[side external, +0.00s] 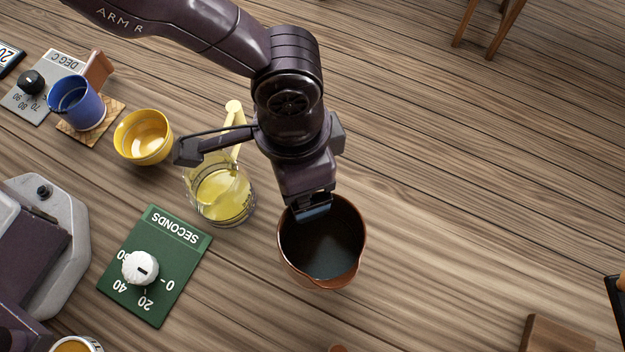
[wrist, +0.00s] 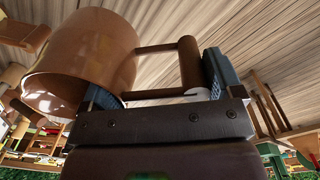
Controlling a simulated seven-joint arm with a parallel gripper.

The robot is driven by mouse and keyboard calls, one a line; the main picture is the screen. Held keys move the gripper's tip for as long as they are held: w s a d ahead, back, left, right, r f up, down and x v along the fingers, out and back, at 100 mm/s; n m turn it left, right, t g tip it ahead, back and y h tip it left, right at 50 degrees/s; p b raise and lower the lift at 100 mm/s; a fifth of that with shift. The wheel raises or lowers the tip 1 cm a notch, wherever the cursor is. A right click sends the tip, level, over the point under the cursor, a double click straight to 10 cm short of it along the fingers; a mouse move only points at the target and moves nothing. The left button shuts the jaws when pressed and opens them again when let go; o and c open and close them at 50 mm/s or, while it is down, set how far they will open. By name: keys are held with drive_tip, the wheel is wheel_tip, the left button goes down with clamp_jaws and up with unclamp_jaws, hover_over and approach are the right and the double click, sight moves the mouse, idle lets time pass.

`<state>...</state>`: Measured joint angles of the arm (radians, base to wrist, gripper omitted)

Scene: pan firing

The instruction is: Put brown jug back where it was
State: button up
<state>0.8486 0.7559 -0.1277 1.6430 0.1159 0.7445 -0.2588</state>
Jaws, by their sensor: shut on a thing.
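The brown jug (side external: 290,265) is right of centre in the side external view, its opening facing the camera and its inside dark. I cannot tell whether the dark inside is liquid. In the wrist view the jug's smooth brown wall (wrist: 95,60) fills the upper left, and its handle (wrist: 189,65) sticks out to the right. My gripper (side external: 313,206) is at the jug's upper rim side, shut on the handle; the blue fingers also show in the wrist view (wrist: 165,88). Part of the jug and the handle are hidden by the gripper in the side view. Its height above the table is unclear.
A glass beaker of yellow liquid (side external: 208,208) stands just left of the jug. Further left are a yellow cup (side external: 143,150), a blue cup (side external: 75,100), a green seconds dial (side external: 185,270) and a grey temperature dial (side external: 22,102). The table right of the jug is mostly clear.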

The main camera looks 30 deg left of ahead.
drive_tip(key=shift+w+d+f, duration=0.2)
drive_tip(key=shift+d+f, duration=0.05)
drive_tip(key=shift+f, duration=0.6)
drive_tip(key=shift+w+d+f, duration=0.15)
drive_tip(key=shift+d+f, duration=0.1)
drive_tip(key=shift+f, duration=0.6)
drive_tip(key=shift+w+d+f, duration=0.2)
drive_tip(key=shift+d+f, duration=0.05)
drive_tip(key=shift+f, duration=0.6)
drive_tip(key=shift+f, duration=0.1)
drive_tip(key=o, duration=1.1)
drive_tip(key=shift+f, duration=0.1)
drive_tip(key=shift+c, duration=0.2)
wheel_tip(320, 180, up, 12)
drive_tip(key=shift+r, duration=0.2)
drive_tip(key=shift+a, duration=0.15)
